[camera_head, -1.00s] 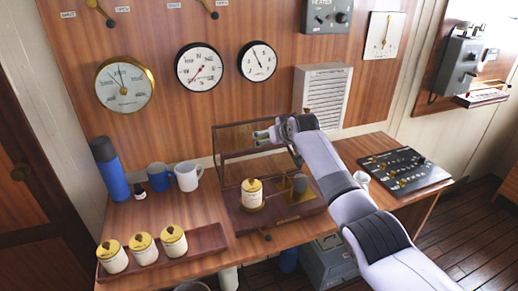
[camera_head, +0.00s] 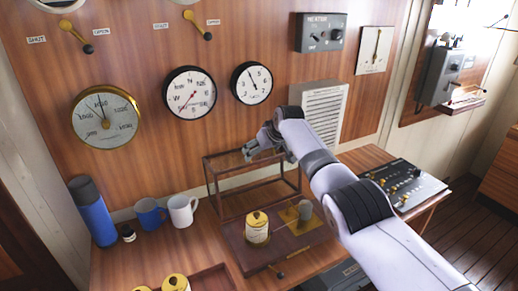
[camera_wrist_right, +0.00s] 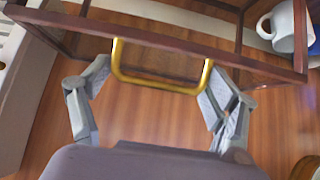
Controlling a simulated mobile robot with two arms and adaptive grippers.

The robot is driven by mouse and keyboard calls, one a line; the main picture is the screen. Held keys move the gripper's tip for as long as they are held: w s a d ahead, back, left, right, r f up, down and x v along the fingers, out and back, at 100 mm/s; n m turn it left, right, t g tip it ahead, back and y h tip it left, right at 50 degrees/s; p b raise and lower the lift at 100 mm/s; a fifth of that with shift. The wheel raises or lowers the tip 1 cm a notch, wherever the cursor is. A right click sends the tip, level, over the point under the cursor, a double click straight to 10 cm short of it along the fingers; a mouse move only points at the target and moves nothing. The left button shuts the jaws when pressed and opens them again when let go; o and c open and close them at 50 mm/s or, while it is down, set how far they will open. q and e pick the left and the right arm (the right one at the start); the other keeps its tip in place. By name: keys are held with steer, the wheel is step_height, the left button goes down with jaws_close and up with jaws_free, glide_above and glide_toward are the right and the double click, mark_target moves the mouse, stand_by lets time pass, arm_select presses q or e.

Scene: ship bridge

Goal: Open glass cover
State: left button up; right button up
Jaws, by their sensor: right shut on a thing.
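The glass cover (camera_head: 212,182) is a clear box with a dark wooden frame. It stands raised and tipped back at the rear of its wooden base (camera_head: 236,248). My right gripper (camera_head: 248,152) is at the cover's upper front edge in the head view. In the right wrist view, a brass handle (camera_wrist_right: 160,84) on the frame's edge sits between the two fingers (camera_wrist_right: 158,95), and the gripper is shut on it. A cream jar with a brass lid (camera_head: 257,227) and a small grey-green piece on a brass plate (camera_head: 304,210) stand uncovered on the base. My left gripper is out of view.
A blue flask (camera_head: 92,212), a blue mug (camera_head: 150,213) and a white mug (camera_head: 182,210) stand left of the base. A tray with jars (camera_head: 175,283) is at the front left. A switch panel (camera_head: 405,185) lies right. Gauges and a vent (camera_head: 320,112) are on the wall behind.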

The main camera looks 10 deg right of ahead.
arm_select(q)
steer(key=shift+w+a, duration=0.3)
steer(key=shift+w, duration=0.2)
arm_select(e)
steer(key=shift+w+f, duration=0.15)
steer(key=shift+w, duration=0.05)
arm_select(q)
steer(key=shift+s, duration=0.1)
arm_select(e)
steer(key=shift+g, duration=0.3)
steer(key=o, duration=1.4)
steer(key=shift+d, duration=0.1)
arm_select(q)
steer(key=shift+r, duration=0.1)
arm_select(e)
steer(key=shift+s+r, duration=0.1)
steer(key=shift+r, duration=0.1)
steer(key=shift+r, duration=0.15)
steer(key=v, duration=1.1)
steer(key=shift+s, duration=0.3)
steer(key=shift+d, duration=0.15)
